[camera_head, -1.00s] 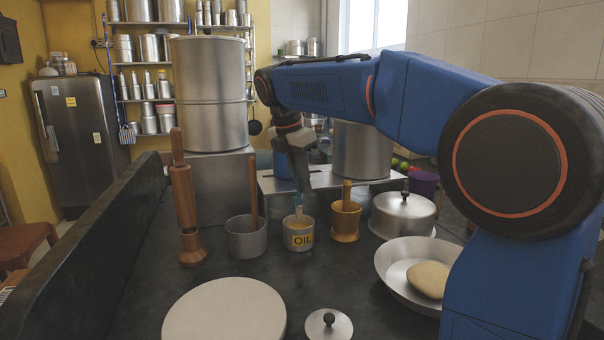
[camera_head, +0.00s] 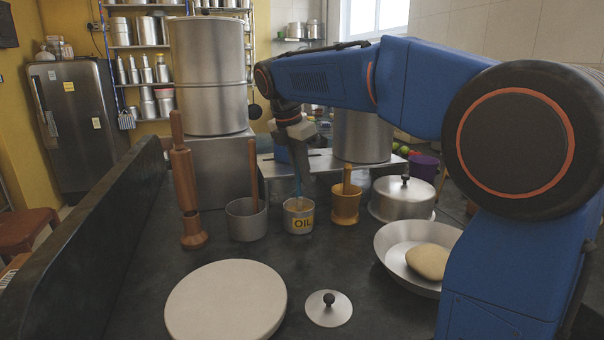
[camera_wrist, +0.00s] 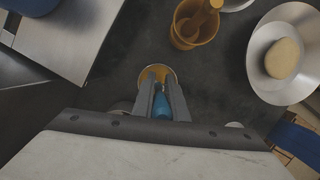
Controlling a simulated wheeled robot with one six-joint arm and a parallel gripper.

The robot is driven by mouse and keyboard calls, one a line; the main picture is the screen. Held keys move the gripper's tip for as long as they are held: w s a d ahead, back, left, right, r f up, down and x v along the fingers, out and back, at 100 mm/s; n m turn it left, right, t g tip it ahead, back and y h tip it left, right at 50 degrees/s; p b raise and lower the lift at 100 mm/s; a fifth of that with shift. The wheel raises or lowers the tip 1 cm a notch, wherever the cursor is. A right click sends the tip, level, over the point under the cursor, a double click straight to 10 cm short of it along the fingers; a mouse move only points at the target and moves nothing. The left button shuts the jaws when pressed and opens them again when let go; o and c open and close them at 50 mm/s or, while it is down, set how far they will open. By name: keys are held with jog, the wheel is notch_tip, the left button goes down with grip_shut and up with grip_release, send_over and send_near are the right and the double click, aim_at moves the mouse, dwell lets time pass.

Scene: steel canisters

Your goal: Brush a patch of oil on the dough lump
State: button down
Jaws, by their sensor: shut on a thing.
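The dough lump (camera_head: 428,262) is pale and rounded and lies in a wide steel bowl (camera_head: 392,262) at the right. It also shows in the wrist view (camera_wrist: 283,58). A small steel cup marked OIL (camera_head: 299,220) stands mid-counter. My gripper (camera_head: 300,140) is above this cup, shut on a brush with a blue handle (camera_wrist: 161,106). The brush points down into the cup, and its lower end is hidden inside. Yellow oil (camera_wrist: 158,71) shows in the cup in the wrist view. The dough is to the right of my gripper.
A steel pot (camera_head: 245,222) holding a wooden stick stands left of the cup, a brass mortar (camera_head: 345,204) right of it. A lidded pan (camera_head: 402,200) stands behind the bowl. A round board (camera_head: 226,300) and a small lid (camera_head: 328,308) lie in front.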

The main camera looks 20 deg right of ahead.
jog(key=shift+f, duration=0.55)
dwell(1.6)
jog(key=shift+r, duration=0.15)
notch_tip(320, 180, up, 7)
dwell(0.9)
dwell(0.4)
jog(key=shift+s, duration=0.1)
